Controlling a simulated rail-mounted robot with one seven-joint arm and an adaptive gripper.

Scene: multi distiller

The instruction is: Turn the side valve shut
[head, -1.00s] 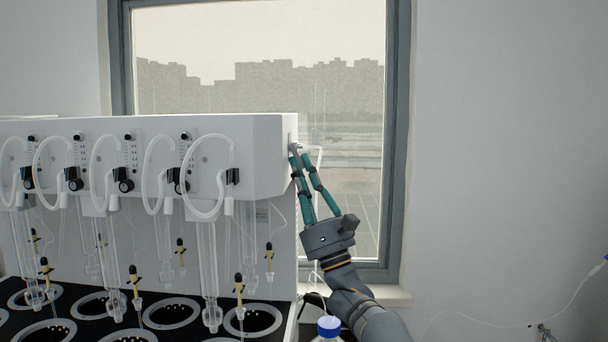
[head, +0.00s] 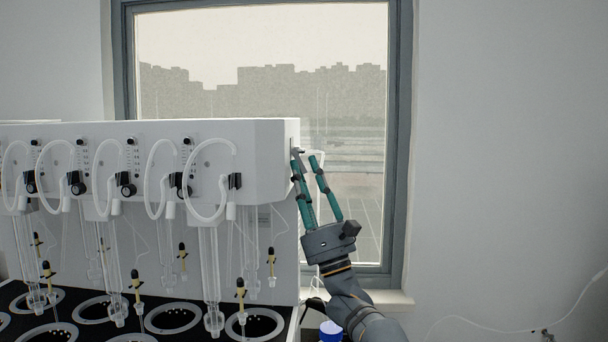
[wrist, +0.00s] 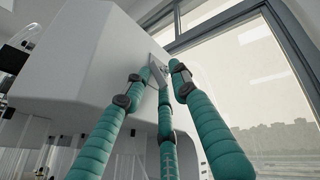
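The white distiller (head: 240,160) stands at left, with its right end wall facing the window. The side valve (wrist: 158,72) is a small grey metal lever on that wall, seen in the wrist view; in the head view it is tiny at the wall's edge. My gripper (head: 306,157) has teal segmented fingers pointing up beside this end wall. In the wrist view my gripper (wrist: 157,82) has its fingertips apart around the valve lever. Whether any fingertip touches the lever I cannot tell. Part of the lever is hidden behind the fingers.
Glass tubes and white hoses (head: 208,185) hang along the distiller's front, above black ring-topped wells (head: 172,317). A blue-capped bottle (head: 331,330) stands below my arm. The window (head: 345,200) is behind the gripper. The space right of my arm is free before the wall.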

